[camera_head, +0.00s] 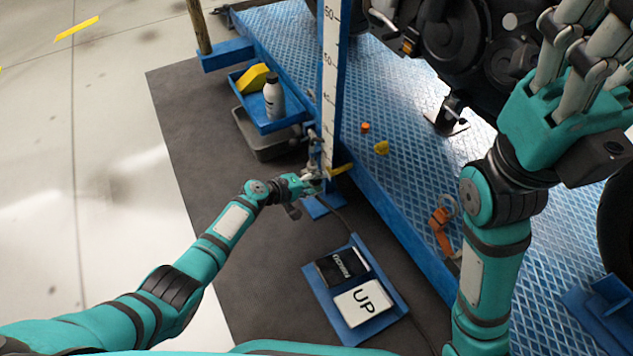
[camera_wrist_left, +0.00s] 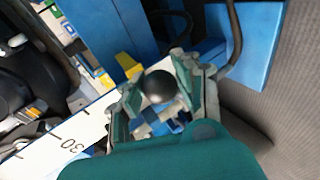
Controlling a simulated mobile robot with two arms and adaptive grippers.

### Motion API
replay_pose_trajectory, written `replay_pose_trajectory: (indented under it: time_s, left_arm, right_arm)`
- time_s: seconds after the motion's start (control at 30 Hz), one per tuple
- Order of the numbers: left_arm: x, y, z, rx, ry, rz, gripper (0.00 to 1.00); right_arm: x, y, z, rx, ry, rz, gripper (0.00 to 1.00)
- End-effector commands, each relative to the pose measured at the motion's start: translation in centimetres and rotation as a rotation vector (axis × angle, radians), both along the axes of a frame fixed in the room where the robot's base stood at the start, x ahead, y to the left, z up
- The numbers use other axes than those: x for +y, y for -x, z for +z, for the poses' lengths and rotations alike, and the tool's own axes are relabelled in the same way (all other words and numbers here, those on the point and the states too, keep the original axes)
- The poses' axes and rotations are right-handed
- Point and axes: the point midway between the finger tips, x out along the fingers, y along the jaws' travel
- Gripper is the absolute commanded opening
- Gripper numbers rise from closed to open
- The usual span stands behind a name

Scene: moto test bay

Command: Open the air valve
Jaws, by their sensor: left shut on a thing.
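My left gripper (camera_head: 312,181) is at the foot of the white-scaled blue post (camera_head: 331,75). In the left wrist view its fingers (camera_wrist_left: 158,92) close around a round black knob (camera_wrist_left: 158,86). A yellow lever-like part (camera_head: 341,169) sticks out right beside the gripper; yellow also shows just past the knob in the left wrist view (camera_wrist_left: 127,65). The fingers hide much of the valve fitting, so how the knob and yellow part join cannot be told. My right gripper (camera_head: 590,55) is raised at the upper right, away from the post, with its fingertips partly cut off.
A blue ribbed platform (camera_head: 400,140) carries a motorcycle (camera_head: 470,40), small orange and yellow pieces and an orange strap (camera_head: 440,225). A blue tray (camera_head: 262,122) with a bottle (camera_head: 273,97) stands left of the post. An "UP" sign (camera_head: 363,302) lies in front; a hose runs nearby.

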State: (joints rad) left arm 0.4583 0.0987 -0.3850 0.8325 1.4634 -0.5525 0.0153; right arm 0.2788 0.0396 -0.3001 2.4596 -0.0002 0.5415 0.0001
Motion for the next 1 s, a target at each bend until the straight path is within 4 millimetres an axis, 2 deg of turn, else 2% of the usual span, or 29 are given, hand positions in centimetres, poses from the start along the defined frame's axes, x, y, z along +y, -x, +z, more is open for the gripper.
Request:
replay_pose_trajectory:
  time_s: [0.03, 0.37, 0.4, 0.57, 0.83, 1.0]
  left_arm:
    - [0.4, -0.8, 0.9, -0.019, -0.001, 0.01, 0.0]
    - [0.5, -0.8, 0.8, -0.019, -0.002, 0.012, 0.0]
    - [0.5, -0.8, 0.8, -0.019, -0.002, 0.012, 0.35]
    - [0.4, -0.7, 0.6, -0.013, -0.001, 0.009, 0.56]
    - [0.3, -0.4, 0.4, -0.007, -0.001, 0.006, 0.57]
    - [0.9, 0.2, 0.7, -0.008, -0.002, 0.005, 0.57]
  right_arm:
    - [0.0, 0.0, 0.0, 0.001, 0.0, 0.0, 0.4]
    - [0.0, 0.0, 0.0, 0.002, 0.001, 0.001, 0.4]
    - [0.0, 0.0, 0.0, 0.002, 0.001, 0.001, 0.4]
    - [0.0, -0.1, 0.0, 0.002, 0.001, 0.001, 0.4]
    - [0.0, 0.0, 0.0, 0.001, 0.001, -0.001, 0.4]
    - [0.0, 0.0, 0.0, 0.001, 0.001, -0.001, 0.4]
